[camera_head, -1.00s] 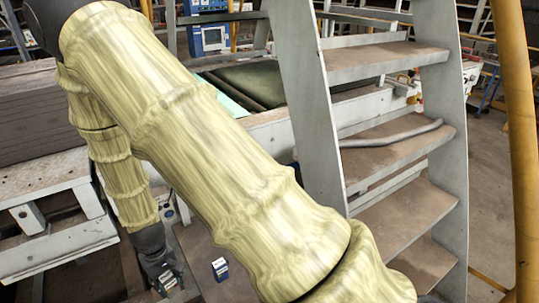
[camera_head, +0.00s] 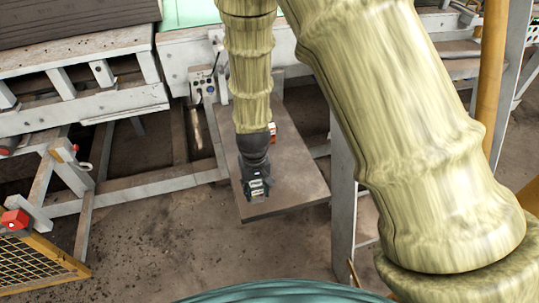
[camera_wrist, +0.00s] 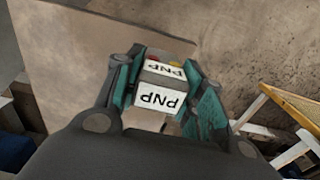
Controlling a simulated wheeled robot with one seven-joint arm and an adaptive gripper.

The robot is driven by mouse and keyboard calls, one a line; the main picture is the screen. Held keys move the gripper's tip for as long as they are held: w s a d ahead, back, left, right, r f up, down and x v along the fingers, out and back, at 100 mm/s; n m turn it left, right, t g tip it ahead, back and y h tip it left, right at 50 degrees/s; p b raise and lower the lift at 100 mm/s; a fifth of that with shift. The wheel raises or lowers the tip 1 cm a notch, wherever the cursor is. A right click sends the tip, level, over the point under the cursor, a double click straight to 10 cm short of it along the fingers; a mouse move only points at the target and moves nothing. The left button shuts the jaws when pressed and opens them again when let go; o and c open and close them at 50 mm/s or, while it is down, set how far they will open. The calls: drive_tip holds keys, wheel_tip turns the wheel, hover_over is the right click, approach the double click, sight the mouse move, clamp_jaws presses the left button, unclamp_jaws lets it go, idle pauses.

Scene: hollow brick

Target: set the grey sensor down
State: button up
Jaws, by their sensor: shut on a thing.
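The grey sensor (camera_wrist: 158,98) is a small boxy block with white "PNP" labels and red and yellow bits on its far end. My gripper (camera_wrist: 163,92) is shut on it, with a teal-padded finger on each side. In the head view my gripper (camera_head: 257,188) points down over the near part of a brown board (camera_head: 292,190). The sensor shows there only as a small dark and pale shape at the fingertips. The board also shows in the wrist view (camera_wrist: 65,50), below and to the left. I cannot tell whether the sensor touches the board.
A small red and white item (camera_head: 272,131) stands on the board behind my gripper. A control box with buttons (camera_head: 203,86) is at the back left. Bare floor lies in front. A yellow mesh guard (camera_head: 38,262) is at the left.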

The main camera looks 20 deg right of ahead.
drive_tip(key=shift+s+a+f, duration=0.2)
drive_tip(key=shift+s+a, duration=0.05)
drive_tip(key=shift+a, duration=0.25)
drive_tip(key=shift+s+a+f, duration=0.15)
drive_tip(key=shift+s+a, duration=0.1)
drive_tip(key=shift+a, duration=0.25)
drive_tip(key=p, duration=0.4)
hover_over(278, 181)
drive_tip(key=f, duration=0.1)
drive_tip(key=shift+f+p, duration=0.65)
drive_tip(key=shift+f, duration=0.8)
drive_tip(key=shift+s+f, duration=0.1)
drive_tip(key=shift+f, duration=0.4)
drive_tip(key=shift+f, duration=0.15)
drive_tip(key=o, duration=1.1)
drive_tip(key=shift+o, duration=0.2)
drive_tip(key=shift+r, duration=0.25)
